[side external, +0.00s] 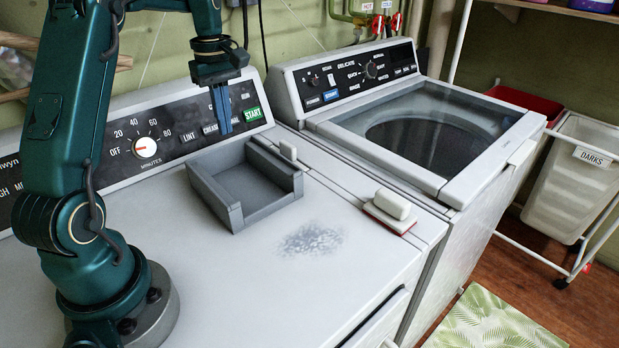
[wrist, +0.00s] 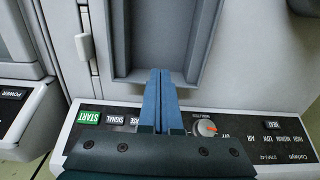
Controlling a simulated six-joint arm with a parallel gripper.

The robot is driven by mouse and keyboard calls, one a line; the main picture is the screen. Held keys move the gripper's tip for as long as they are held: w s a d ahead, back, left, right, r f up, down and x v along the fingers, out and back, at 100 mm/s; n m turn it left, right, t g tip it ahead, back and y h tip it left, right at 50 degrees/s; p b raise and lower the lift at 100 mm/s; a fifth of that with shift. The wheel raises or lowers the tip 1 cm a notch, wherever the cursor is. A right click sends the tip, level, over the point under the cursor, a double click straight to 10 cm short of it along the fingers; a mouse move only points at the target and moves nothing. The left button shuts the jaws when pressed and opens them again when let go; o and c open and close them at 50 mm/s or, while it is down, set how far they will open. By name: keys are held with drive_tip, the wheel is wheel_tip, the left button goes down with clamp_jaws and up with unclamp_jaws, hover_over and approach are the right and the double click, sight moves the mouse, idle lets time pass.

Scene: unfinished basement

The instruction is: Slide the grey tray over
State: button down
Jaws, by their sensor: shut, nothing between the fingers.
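The grey tray (side external: 226,213) is a shallow rectangular box with raised walls, lying empty on the white dryer top (side external: 190,270) just in front of the control panel. It also shows in the wrist view (wrist: 130,40), walls to left and right. My gripper (side external: 222,130) has blue fingers pressed together, pointing down, with nothing between them. In the side view the fingertips are above the tray, near its back side, apart from it. In the wrist view the gripper (wrist: 160,72) overlaps the tray's panel-side end. How high the tips are above it is hard to tell.
A grey smudge (side external: 310,240) marks the bare top. The washer (side external: 430,130) adjoins on the right; the control panel (side external: 185,133) rises behind.

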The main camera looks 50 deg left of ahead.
drive_tip(key=r, duration=0.2)
drive_tip(key=y, duration=0.3)
hover_over(230, 174)
drive_tip(key=d, duration=0.4)
wheel_tip(230, 174, down, 10)
drive_tip(key=shift+d+f, duration=0.1)
drive_tip(key=a, duration=0.3)
drive_tip(key=shift+a+f, duration=0.1)
drive_tip(key=shift+f, duration=0.2)
drive_tip(key=shift+a, duration=0.55)
drive_tip(key=shift+w+a, duration=0.15)
drive_tip(key=shift+a, duration=1.9)
